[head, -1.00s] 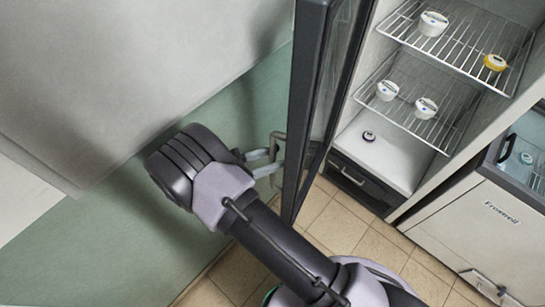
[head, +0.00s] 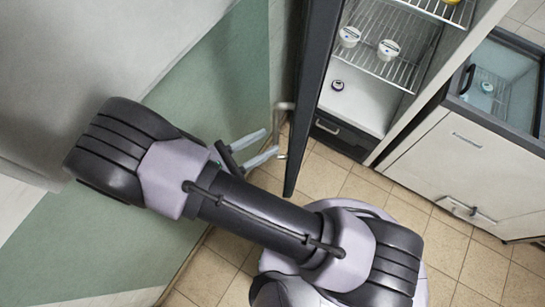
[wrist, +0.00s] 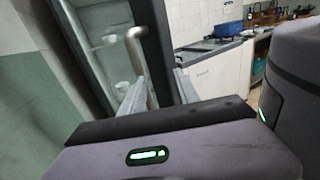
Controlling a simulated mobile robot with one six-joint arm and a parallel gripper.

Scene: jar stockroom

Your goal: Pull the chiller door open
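The chiller door (head: 318,85) is a dark-framed glass door standing wide open, seen nearly edge-on in the head view. Its frame also shows in the wrist view (wrist: 158,45). The grey bar handle (head: 284,106) is on its left face and shows in the wrist view (wrist: 134,48). My gripper (head: 272,142) is at the handle's lower part, with its two pale fingers apart. The fingers also show in the wrist view (wrist: 160,84) with a gap between them. I cannot tell whether they touch the handle. The chiller interior (head: 365,100) is exposed to the right of the door.
White tubs (head: 388,49) stand on a wire shelf, and a small jar (head: 337,85) is on the chiller floor. A glass-topped chest freezer (head: 470,150) stands to the right. A green and grey wall (head: 215,90) is close on the left. Tiled floor (head: 470,260) is clear at front right.

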